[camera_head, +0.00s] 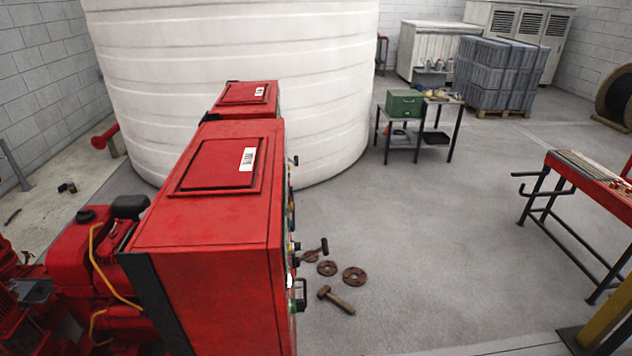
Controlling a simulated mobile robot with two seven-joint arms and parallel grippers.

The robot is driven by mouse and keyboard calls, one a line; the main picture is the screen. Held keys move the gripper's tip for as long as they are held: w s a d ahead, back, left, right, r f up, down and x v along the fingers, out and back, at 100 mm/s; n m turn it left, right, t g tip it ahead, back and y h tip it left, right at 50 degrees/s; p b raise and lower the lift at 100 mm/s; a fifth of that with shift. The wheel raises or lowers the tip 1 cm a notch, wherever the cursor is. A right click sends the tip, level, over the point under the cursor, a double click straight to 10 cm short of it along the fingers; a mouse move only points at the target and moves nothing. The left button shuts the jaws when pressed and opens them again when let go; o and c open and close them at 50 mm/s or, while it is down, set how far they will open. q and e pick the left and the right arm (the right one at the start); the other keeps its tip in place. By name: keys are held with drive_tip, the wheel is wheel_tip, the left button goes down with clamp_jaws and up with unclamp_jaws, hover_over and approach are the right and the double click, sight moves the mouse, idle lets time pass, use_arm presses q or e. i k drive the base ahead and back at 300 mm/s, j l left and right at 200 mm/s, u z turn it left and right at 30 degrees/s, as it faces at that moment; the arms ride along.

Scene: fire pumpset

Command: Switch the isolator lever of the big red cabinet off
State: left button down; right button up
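The big red cabinet (205,262) stands in the left middle of the head view, with its top and near side facing me. Its front faces right and is seen almost edge-on. Small knobs and handles stick out along that edge. A dark bracket-shaped handle (300,295) sits low at the near end, and a small dark handle (294,161) sticks out at the far end. I cannot tell which of these is the isolator lever or how it is set. Neither of my grippers is in view.
A smaller red cabinet (248,97) and a large white tank (235,45) stand behind. Flanges (354,276) and a hammer (335,300) lie on the floor beside the cabinet front. A red engine (78,255) adjoins left. A red-topped stand (595,182) is right; the middle floor is clear.

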sight(325, 248)
drive_tip(key=i+l+u, duration=0.1)
drive_tip(key=i+l, duration=0.2)
drive_tip(key=i+l+u, duration=0.1)
drive_tip(key=i+l, duration=0.15)
drive_tip(key=i+l+u, duration=0.1)
drive_tip(key=i+l, duration=0.15)
drive_tip(key=l, duration=0.15)
drive_tip(key=i+l+u, duration=0.25)
drive_tip(key=i+l, duration=0.2)
drive_tip(key=l, duration=0.3)
drive_tip(key=i+l+u, duration=0.1)
drive_tip(key=i+l, duration=0.15)
drive_tip(key=l, duration=0.15)
drive_tip(key=i+l+u, duration=0.1)
drive_tip(key=l, duration=0.3)
drive_tip(key=i+l+u, duration=0.1)
drive_tip(key=i+l, duration=0.15)
drive_tip(key=l, duration=0.2)
